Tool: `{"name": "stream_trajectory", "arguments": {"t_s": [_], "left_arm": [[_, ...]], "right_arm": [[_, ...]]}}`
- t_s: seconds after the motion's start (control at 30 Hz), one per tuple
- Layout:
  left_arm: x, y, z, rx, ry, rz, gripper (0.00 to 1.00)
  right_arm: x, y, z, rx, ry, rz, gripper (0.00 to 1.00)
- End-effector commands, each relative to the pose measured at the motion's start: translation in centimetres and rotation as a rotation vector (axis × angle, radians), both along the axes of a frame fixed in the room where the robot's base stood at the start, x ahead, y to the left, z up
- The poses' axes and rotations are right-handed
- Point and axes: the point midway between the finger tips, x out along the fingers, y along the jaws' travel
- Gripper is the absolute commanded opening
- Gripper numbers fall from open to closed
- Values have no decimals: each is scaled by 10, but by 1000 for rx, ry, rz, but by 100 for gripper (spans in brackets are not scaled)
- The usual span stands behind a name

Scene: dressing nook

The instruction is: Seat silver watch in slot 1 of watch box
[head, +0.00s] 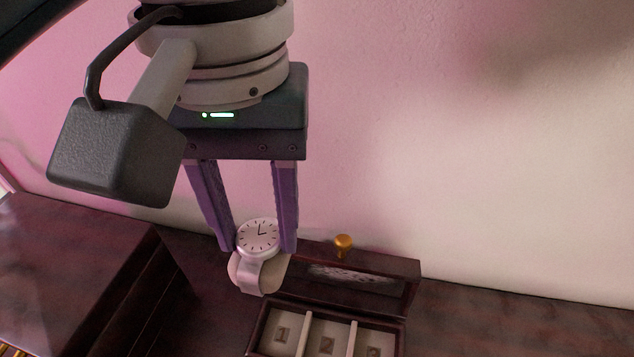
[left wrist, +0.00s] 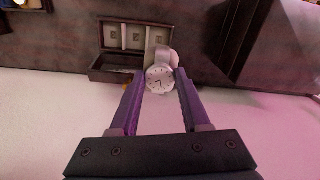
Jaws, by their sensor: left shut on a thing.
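The silver watch (head: 258,237) has a round white dial and a pale strap around a cream cushion (head: 274,275). My left gripper (head: 260,242) is shut on it, with its purple fingers at either side of the watch. The watch also shows between the fingertips in the left wrist view (left wrist: 159,80). It is held in front of the open watch box (head: 399,340), above and to the left of the numbered slots. Slot 1 (head: 284,332) is the leftmost in the head view and looks empty. My right gripper is not in view.
The box's raised lid (head: 395,290) stands behind the slots, with an orange-gold knob (head: 343,243) behind it. A dark wooden cabinet (head: 80,265) stands at the left. The dark tabletop (head: 520,325) right of the box is clear up to the wall.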

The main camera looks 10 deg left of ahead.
Motion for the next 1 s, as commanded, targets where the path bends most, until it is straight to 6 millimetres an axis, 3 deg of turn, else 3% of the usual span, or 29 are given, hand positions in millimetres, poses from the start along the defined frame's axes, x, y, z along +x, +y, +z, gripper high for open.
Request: {"name": "stream_trajectory", "arguments": {"t_s": [0.03,0.4,0.83,1.0], "left_arm": [[-2,0,-20,2,6,1,0],[-1,1,-121,5,3,-2,0],[0,1,-174,3,2,-3,0],[0,1,-179,2,-1,-4,0]], "right_arm": [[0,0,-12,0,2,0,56],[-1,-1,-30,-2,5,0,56],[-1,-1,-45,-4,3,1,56],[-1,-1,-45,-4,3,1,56]]}}
